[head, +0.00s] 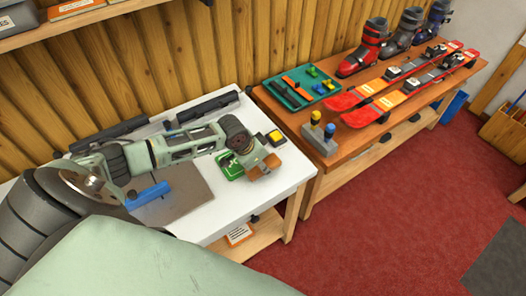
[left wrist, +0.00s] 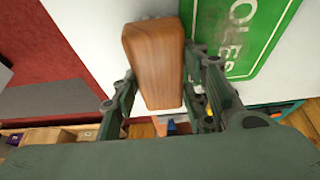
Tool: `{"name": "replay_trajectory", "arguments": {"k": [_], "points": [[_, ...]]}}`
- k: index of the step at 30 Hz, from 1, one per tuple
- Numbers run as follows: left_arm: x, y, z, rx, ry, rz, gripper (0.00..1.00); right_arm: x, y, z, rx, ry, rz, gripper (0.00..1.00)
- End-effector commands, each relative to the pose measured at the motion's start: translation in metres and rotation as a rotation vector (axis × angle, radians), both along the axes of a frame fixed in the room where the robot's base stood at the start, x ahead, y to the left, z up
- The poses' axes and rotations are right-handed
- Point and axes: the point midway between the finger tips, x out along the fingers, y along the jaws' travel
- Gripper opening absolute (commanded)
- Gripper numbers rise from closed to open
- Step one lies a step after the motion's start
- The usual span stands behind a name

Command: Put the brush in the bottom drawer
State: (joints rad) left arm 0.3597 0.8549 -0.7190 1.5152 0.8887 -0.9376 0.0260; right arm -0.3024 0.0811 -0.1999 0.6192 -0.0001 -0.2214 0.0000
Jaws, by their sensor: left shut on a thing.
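My left gripper (head: 262,168) is shut on a brown wooden block, which I take to be the brush (head: 270,162). It is held over the right end of the white bench, close to the green item there. In the left wrist view the brush (left wrist: 153,50) stands between the two fingers of the left gripper (left wrist: 165,100), its smooth wooden side toward the camera. I cannot make out a bottom drawer in either view. My right gripper is not in view.
The white bench (head: 285,185) carries a green lettered item (head: 230,166), a yellow-and-black block (head: 275,138), a blue block (head: 148,194) and dark bars. A wooden bench (head: 345,155) to the right holds skis, boots and a green tool tray (head: 301,86). Red floor (head: 380,220) is open in front.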

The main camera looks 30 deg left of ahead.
Motion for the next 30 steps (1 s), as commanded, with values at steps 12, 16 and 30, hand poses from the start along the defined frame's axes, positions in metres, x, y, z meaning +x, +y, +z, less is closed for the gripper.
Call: {"name": "replay_trajectory", "arguments": {"k": [12,16,30], "points": [[-0.004,-0.002,0.015,-0.002,0.009,-0.003,0.06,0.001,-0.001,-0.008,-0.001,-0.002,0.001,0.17],[-0.002,-0.003,0.041,-0.002,0.004,-0.005,0.06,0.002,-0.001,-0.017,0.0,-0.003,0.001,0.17],[-0.005,-0.102,0.099,-0.005,0.001,-0.004,0.06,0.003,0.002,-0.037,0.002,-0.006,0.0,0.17]]}}
